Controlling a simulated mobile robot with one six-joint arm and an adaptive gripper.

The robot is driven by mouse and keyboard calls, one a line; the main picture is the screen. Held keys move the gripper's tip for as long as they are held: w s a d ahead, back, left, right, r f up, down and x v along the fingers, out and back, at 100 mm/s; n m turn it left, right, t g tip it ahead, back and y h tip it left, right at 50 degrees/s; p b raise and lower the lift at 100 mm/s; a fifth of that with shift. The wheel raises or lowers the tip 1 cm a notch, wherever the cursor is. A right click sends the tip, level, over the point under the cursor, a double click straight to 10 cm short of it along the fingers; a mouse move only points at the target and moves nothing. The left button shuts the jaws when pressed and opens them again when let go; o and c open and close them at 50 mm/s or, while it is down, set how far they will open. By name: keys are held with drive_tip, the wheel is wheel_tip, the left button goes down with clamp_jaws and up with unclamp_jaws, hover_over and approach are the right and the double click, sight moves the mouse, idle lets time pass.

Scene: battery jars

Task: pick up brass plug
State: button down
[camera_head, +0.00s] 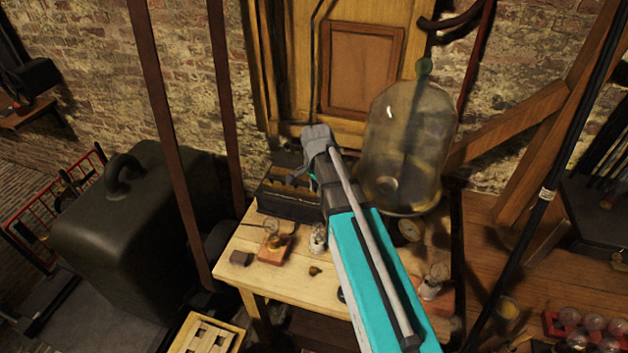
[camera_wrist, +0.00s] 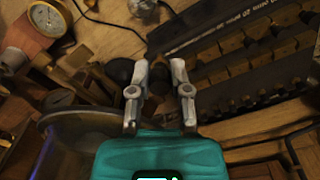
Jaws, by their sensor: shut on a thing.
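My gripper (camera_wrist: 161,72) shows in the wrist view, its two grey fingers apart with a gap between the tips. It is shut on the brass plug, which is too dark and small to make out clearly between the fingers. In the head view, my own arm hides most of the gripper, beside the dark rack.
A glass bell jar (camera_head: 408,140) stands close to the right of my arm. On the wooden table (camera_head: 285,287) are a dark block (camera_head: 241,258), a small brown piece (camera_head: 315,271) and gauges (camera_head: 410,230). A dark green case (camera_head: 130,240) stands at left.

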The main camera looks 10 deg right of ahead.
drive_tip(key=shift+s+r, duration=0.15)
drive_tip(key=shift+s, duration=0.15)
idle(0.5)
wheel_tip(320, 180, down, 4)
drive_tip(key=b, duration=0.4)
drive_tip(key=shift+s, duration=0.1)
idle(0.4)
